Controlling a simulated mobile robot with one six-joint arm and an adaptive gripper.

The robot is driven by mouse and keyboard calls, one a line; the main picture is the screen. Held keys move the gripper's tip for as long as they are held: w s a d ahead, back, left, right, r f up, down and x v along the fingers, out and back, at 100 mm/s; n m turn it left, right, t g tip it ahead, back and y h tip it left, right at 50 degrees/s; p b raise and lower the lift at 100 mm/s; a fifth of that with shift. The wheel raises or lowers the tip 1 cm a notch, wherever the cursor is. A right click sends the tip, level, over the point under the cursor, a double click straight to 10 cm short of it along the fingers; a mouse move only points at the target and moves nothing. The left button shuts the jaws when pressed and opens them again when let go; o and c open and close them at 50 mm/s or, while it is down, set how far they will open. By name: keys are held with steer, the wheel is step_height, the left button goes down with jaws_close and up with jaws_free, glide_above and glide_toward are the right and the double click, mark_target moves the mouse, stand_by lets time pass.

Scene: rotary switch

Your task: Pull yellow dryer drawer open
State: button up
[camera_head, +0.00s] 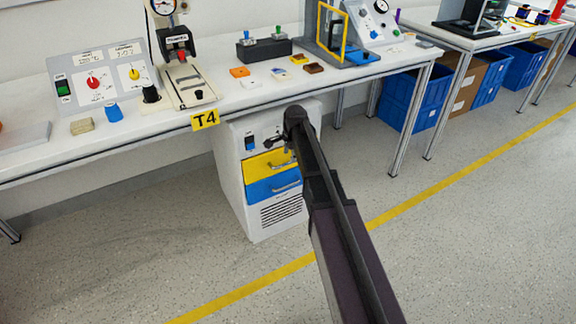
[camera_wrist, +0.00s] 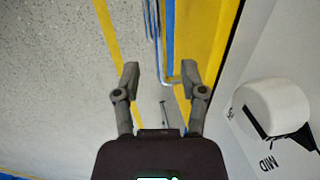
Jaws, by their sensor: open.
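The dryer is a white cabinet (camera_head: 232,165) under the table, with a yellow drawer (camera_head: 256,168) above a blue drawer (camera_head: 262,190). The yellow drawer has a pale metal handle (camera_head: 281,163) and looks shut. My gripper (camera_head: 285,142) is in front of the dryer's upper front, close to the yellow drawer; my arm covers part of the right side. In the wrist view my gripper (camera_wrist: 160,74) is open, its fingers spread. The yellow drawer front (camera_wrist: 203,35) lies ahead and right. A thin metal bar (camera_wrist: 157,45) shows between the fingers; I cannot tell its exact depth.
A white knob (camera_wrist: 272,108) beside the label MID protrudes from the dryer panel, right of my gripper. The table (camera_head: 130,125) with its T4 label overhangs the dryer. Blue crates (camera_head: 403,97) stand farther right. The floor (camera_head: 150,230) before the dryer is clear.

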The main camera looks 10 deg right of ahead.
mark_target(289, 163)
steer(key=shift+w+a+f+b, duration=0.1)
steer(key=shift+w+f+b, duration=0.1)
steer(key=shift+f+b, duration=0.65)
steer(key=shift+w+f+b, duration=0.15)
steer(key=shift+f+b, duration=0.5)
steer(key=shift+f, duration=0.3)
jaws_close()
